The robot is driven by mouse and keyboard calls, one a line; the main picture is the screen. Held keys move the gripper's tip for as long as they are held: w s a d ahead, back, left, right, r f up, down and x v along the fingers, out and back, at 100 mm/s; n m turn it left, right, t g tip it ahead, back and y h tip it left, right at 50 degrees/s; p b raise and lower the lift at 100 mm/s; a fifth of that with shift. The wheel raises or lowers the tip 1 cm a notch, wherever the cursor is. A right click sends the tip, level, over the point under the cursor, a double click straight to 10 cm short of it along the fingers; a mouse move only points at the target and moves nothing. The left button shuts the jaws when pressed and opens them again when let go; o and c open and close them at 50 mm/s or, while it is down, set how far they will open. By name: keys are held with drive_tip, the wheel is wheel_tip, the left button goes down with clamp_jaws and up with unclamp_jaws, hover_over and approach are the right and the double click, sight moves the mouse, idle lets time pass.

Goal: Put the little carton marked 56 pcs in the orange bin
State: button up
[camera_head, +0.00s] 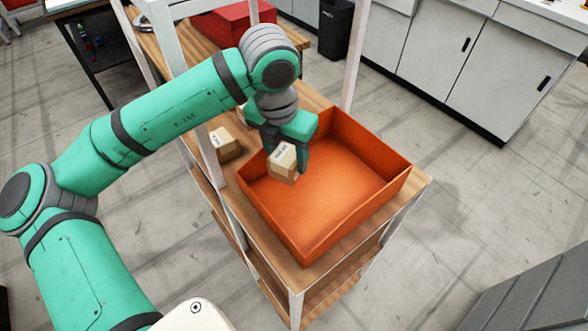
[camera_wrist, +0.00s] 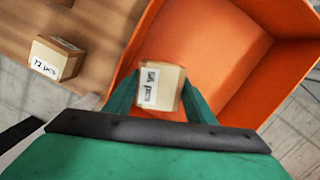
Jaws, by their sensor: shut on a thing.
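My gripper (camera_head: 288,160) is shut on a little cardboard carton (camera_head: 283,162) with a white label. In the wrist view the carton (camera_wrist: 160,87) sits between the two green fingers (camera_wrist: 158,96), and its label appears to end in "pcs"; the number is hard to read. The orange bin (camera_head: 335,220) is a wide, open box on the wooden shelf top and looks empty. The held carton is over the left back part of the bin, near its left wall. In the wrist view the bin (camera_wrist: 215,60) lies behind and right of the carton.
Another little carton (camera_head: 224,144) stands on the wooden shelf top (camera_head: 232,175) left of the bin; its label reads 72 pcs in the wrist view (camera_wrist: 56,58). White shelf posts (camera_head: 208,160) rise near my arm. A red box (camera_head: 232,20) is farther back.

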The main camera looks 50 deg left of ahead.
sight(282, 161)
drive_tip(key=shift+f, duration=2.35)
drive_tip(key=o, duration=0.9)
drive_tip(key=shift+f, duration=0.1)
drive_tip(key=shift+c, duration=0.2)
drive_tip(key=r, duration=0.4)
drive_tip(key=s+r, duration=0.1)
drive_tip(key=r, duration=0.7)
drive_tip(key=shift+s+d, duration=0.3)
drive_tip(key=shift+s, duration=0.05)
drive_tip(key=shift+s, duration=0.1)
